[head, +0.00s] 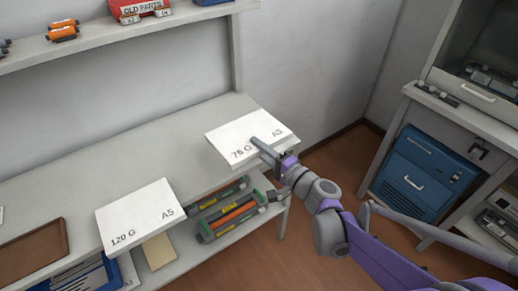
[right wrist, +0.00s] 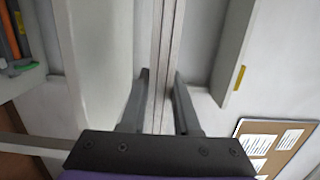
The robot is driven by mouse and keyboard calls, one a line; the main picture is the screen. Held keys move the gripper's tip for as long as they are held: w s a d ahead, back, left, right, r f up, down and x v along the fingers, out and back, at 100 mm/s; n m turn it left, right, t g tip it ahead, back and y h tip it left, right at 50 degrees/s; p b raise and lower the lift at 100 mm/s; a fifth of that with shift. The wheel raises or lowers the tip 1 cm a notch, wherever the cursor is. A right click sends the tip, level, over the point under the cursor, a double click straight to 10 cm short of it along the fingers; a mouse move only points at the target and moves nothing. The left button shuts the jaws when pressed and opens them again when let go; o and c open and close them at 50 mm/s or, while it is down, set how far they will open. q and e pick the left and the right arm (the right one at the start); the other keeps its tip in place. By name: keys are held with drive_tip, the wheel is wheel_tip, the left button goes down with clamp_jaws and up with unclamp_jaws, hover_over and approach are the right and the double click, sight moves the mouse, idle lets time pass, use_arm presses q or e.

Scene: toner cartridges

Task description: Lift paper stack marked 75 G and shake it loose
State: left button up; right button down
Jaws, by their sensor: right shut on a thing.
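The white paper stack marked 75 G and A3 (head: 236,134) is at the right end of the long grey table. My right gripper (head: 266,148) is shut on its front right edge, one finger lying across the top face. In the right wrist view, the stack's pale layered edge (right wrist: 163,60) runs between the two fingers (right wrist: 158,100). The stack looks level; I cannot tell whether it touches the table top. Its underside is hidden. My left gripper is not in view.
A white stack marked 120 G (head: 138,215) and a brown tray (head: 32,254) are on the table's left part. Toner cartridges (head: 228,218) lie on the shelf below. A blue cabinet (head: 420,170) stands at right. The table's middle (head: 150,155) is clear.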

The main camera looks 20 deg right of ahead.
sight(259, 135)
drive_tip(key=shift+r, duration=0.15)
drive_tip(key=shift+r+p, duration=2.05)
drive_tip(key=shift+r, duration=0.4)
drive_tip(key=shift+f, duration=0.1)
drive_tip(key=shift+w+r, duration=0.15)
drive_tip(key=shift+r, duration=2.2)
drive_tip(key=shift+s, duration=0.2)
wheel_tip(259, 135, down, 5)
drive_tip(key=shift+r, duration=0.1)
drive_tip(key=shift+w, duration=0.2)
drive_tip(key=shift+s, duration=0.2)
